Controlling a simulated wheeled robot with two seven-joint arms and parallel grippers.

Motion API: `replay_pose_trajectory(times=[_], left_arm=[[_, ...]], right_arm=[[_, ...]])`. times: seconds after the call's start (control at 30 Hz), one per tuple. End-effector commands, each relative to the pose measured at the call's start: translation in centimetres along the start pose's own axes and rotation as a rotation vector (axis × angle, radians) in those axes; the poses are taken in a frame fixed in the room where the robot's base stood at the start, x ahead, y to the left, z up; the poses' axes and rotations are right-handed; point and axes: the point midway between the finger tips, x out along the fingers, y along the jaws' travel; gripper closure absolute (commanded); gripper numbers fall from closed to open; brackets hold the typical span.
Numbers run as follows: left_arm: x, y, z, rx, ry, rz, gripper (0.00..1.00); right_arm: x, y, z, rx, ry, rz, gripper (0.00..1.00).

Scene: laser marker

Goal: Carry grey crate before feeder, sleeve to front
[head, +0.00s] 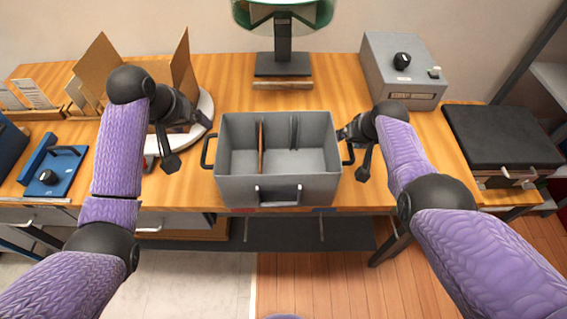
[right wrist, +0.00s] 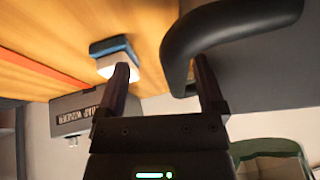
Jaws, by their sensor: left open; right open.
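The grey crate (head: 237,190) sits upright at the front edge of the wooden table. It has a dark loop handle on each end and a dark U-shaped fitting, possibly the sleeve, on the side facing me. A brown divider stands inside it. My left gripper (head: 190,143) is open, left of the crate and apart from its left handle (head: 206,152). My right gripper (head: 354,154) is open at the right end. In the right wrist view, its fingers (right wrist: 163,85) stand either side of the crate's dark handle (right wrist: 178,62). I cannot tell which object is the feeder.
A dark stand with a green-rimmed top (head: 283,62) is behind the crate. A grey box with a black knob (head: 385,70) is at back right, and a black-lidded case (head: 500,135) at far right. Brown boards (head: 98,62) and a blue device (head: 45,175) are left.

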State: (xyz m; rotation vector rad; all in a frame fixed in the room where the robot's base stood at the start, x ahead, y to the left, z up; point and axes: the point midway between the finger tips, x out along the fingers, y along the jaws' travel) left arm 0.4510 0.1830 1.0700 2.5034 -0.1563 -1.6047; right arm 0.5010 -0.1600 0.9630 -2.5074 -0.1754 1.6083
Motion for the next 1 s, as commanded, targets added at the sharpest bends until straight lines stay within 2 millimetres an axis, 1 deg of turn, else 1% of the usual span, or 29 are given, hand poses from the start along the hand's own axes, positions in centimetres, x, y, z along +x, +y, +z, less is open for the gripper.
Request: replay_pose_trajectory(times=[0.13,0.27,0.6,0.7,0.8,1.0], left_arm=[[0.0,0.0,0.0,0.000,0.000,0.000,0.20],[0.0,0.0,0.0,0.000,0.000,0.000,0.20],[0.0,0.0,0.0,0.000,0.000,0.000,0.20],[0.0,0.0,0.0,0.000,0.000,0.000,0.20],[0.0,0.0,0.0,0.000,0.000,0.000,0.20],[0.0,0.0,0.0,0.000,0.000,0.000,0.20]], right_arm=[[-0.7,0.1,-0.1,-0.001,0.003,0.000,0.12],[-2.5,0.0,0.0,-0.001,0.003,0.000,0.12],[-10.0,-0.1,0.0,0.000,0.003,-0.002,0.12],[-11.3,-0.1,0.0,0.000,0.002,-0.003,0.12],[-11.9,-0.1,0.0,0.000,0.000,-0.003,0.12],[-12.0,-0.2,0.0,0.000,-0.001,-0.004,0.12]])
